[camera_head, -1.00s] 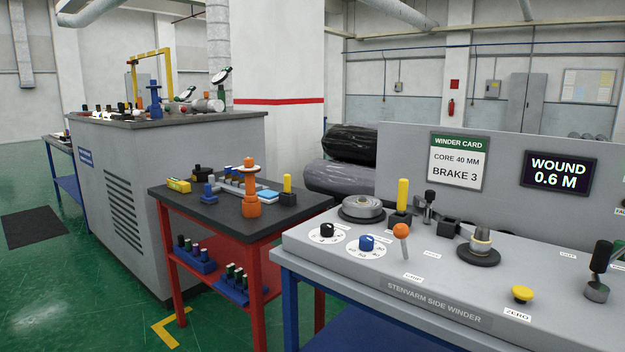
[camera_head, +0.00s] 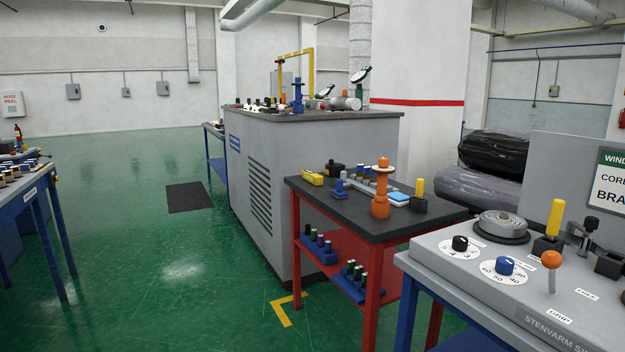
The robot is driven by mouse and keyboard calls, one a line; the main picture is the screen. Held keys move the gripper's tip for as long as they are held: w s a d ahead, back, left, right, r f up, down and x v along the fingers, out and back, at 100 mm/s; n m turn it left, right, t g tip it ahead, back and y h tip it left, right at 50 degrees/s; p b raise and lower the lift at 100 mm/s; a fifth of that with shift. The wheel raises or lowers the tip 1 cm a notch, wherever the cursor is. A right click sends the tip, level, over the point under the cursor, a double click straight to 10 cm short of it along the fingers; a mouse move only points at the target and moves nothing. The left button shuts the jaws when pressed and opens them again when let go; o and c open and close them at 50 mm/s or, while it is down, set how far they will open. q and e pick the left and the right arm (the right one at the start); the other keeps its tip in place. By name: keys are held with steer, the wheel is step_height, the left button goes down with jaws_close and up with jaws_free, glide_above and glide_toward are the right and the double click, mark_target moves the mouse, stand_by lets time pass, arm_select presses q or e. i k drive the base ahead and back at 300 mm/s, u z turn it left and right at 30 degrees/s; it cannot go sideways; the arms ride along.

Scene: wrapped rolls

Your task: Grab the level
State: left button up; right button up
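A small yellow block (camera_head: 312,177) lies at the far left corner of the dark top of the red table (camera_head: 345,215). It may be the level, but it is too small to be sure. A blue stand (camera_head: 340,187), a dark object (camera_head: 335,168) and a grey bar (camera_head: 370,181) are close to it on the same top. Neither of my grippers shows in the head view.
An orange spindle (camera_head: 381,195), a light blue block (camera_head: 398,199) and a yellow peg in a black base (camera_head: 419,195) share the table top. The winder bench (camera_head: 450,262) stands right, a grey cabinet (camera_head: 320,150) behind, a blue bench (camera_head: 30,183) left. Green floor (camera_head: 150,280) is open between.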

mark_target(312, 177)
steer(key=u, duration=0.3)
steer(key=i, duration=0.8)
steer(key=u, duration=0.8)
steer(key=i, duration=2.6)
steer(key=z, duration=1.05)
steer(key=i, duration=1.55)
steer(key=z, duration=1.1)
